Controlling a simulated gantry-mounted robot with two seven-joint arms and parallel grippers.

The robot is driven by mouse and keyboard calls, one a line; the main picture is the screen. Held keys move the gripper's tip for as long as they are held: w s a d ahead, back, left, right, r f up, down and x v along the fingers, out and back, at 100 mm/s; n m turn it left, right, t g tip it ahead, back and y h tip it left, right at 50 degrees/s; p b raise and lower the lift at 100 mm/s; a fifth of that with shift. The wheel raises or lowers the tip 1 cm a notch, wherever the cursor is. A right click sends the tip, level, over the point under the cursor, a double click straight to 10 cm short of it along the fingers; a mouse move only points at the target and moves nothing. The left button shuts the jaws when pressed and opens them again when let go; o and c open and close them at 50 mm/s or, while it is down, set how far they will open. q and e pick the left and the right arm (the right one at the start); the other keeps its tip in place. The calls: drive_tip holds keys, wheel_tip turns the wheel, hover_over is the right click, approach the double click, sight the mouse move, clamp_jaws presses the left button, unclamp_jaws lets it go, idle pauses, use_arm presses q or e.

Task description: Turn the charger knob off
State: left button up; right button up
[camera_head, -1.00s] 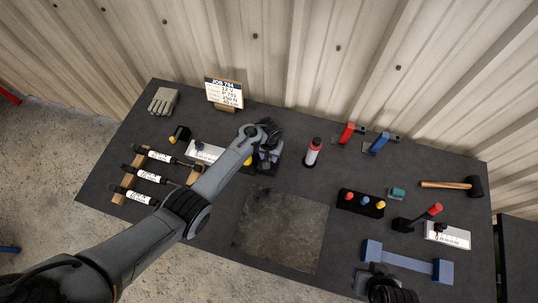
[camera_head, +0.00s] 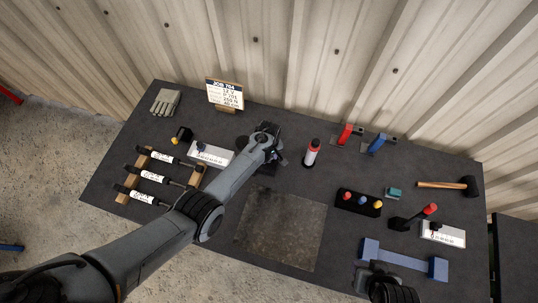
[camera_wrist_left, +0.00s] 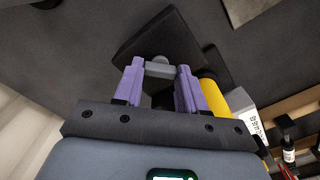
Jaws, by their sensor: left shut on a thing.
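My left gripper (camera_head: 275,158) is low over the back middle of the bench, mostly hidden by its own arm. In the left wrist view its purple fingers (camera_wrist_left: 158,72) are shut on a small grey piece (camera_wrist_left: 158,68) in front of a dark, flat-topped block (camera_wrist_left: 165,38). I cannot tell for sure that this piece is the charger knob. A yellow cylinder (camera_wrist_left: 211,76) lies close beside the right-hand finger.
Several labelled tubes (camera_head: 152,175) lie on a wooden rack at left. A red-and-white bottle (camera_head: 311,154) stands right of my left gripper. A job sign (camera_head: 225,94) stands behind. A blue bracket (camera_head: 404,260) lies by my right gripper. The grey mat (camera_head: 281,228) is bare.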

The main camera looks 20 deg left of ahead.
use_arm(q)
drive_tip(key=n, duration=0.4)
drive_tip(key=shift+n, duration=0.3)
drive_tip(key=n+b, duration=0.1)
drive_tip(key=n, duration=0.3)
drive_tip(key=shift+n, duration=0.5)
drive_tip(key=o, duration=1.1)
drive_tip(key=shift+c, duration=0.2)
drive_tip(key=shift+r, duration=0.1)
drive_tip(key=shift+r, duration=0.3)
wheel_tip(320, 180, up, 10)
drive_tip(key=p, duration=0.3)
